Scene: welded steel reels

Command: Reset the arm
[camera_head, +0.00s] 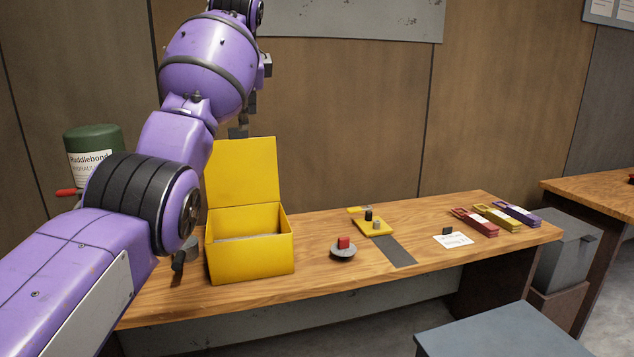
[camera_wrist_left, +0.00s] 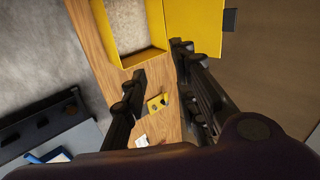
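My left arm (camera_head: 207,70) is purple and rises from the left edge of the head view, bent up high over the table's left part. My left gripper (camera_head: 240,130) is mostly hidden behind the arm, with only some dark parts showing near the top of the yellow box's raised lid. In the left wrist view its two black fingers (camera_wrist_left: 159,60) stand apart with nothing between them. The open yellow box (camera_head: 250,262) stands on the wooden table below, and it also shows in the left wrist view (camera_wrist_left: 152,22). My right gripper is in neither view.
A green-topped container (camera_head: 92,140) stands behind my arm. A grey surface (camera_head: 510,335) is in front.

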